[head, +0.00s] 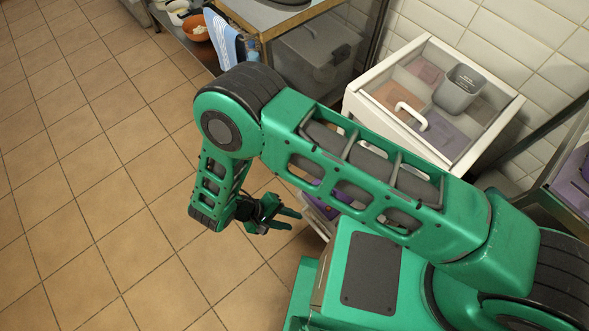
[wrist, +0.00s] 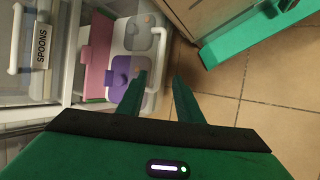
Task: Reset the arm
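My green arm is bent at the elbow in the head view. Its forearm hangs down to my gripper (head: 285,219), which is low over the tiled floor beside my base. In the wrist view my gripper (wrist: 160,78) has its two green fingers apart, with nothing between them. Beyond the fingertips is an open white drawer (wrist: 152,102) holding a purple-lidded container (wrist: 120,82) and a pink one (wrist: 97,55). The fingers overlap the drawer's edge in the picture; I cannot tell how far apart they are. In the head view my arm hides most of this drawer.
A white cabinet (head: 353,106) with a clear top stands against the tiled wall, a grey bin (head: 459,89) on it. A metal table (head: 268,17) with a striped towel (head: 223,41) and a lidded grey box (head: 318,62) stands behind. The tiled floor (head: 100,180) on the left is clear.

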